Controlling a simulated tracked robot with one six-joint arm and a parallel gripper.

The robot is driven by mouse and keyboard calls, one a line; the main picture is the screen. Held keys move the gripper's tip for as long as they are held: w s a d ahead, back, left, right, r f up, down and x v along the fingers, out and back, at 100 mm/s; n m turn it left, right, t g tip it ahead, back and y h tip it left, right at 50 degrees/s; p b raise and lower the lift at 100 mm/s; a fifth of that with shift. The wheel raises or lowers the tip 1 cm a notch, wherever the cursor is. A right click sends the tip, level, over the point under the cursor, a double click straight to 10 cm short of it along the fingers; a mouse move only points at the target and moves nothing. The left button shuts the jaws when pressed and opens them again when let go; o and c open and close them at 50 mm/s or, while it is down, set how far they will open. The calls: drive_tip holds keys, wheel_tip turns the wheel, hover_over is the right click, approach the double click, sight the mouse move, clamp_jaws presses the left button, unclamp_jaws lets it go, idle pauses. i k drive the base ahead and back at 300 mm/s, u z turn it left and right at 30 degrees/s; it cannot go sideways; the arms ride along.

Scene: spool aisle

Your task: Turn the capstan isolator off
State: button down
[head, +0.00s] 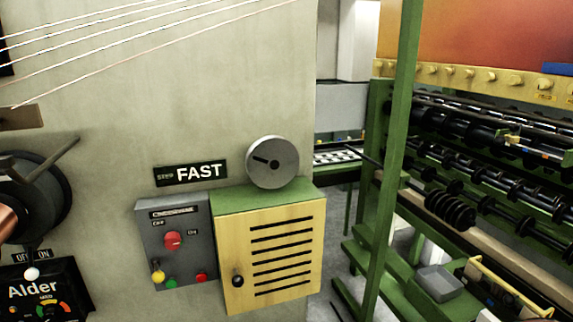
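A grey control box (160,270) is fixed to the pale wall left of centre. Its header label is too blurred to read surely. A red rotary knob (173,240) sits on it, with small marks that look like OFF at upper left and ON at right; which way the knob points is not clear. A second OFF/ON plate (32,256) is at the lower left, above a white ball knob (32,273) on a black panel marked Alder (38,293). I cannot tell which of the two is the capstan isolator. My gripper is not in view.
A copper spool (14,222) is at left, wires cross above. A green post (393,160) and roller machine (480,130) stand right.

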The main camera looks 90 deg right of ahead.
sight(173, 240)
drive_tip(key=z, duration=2.6)
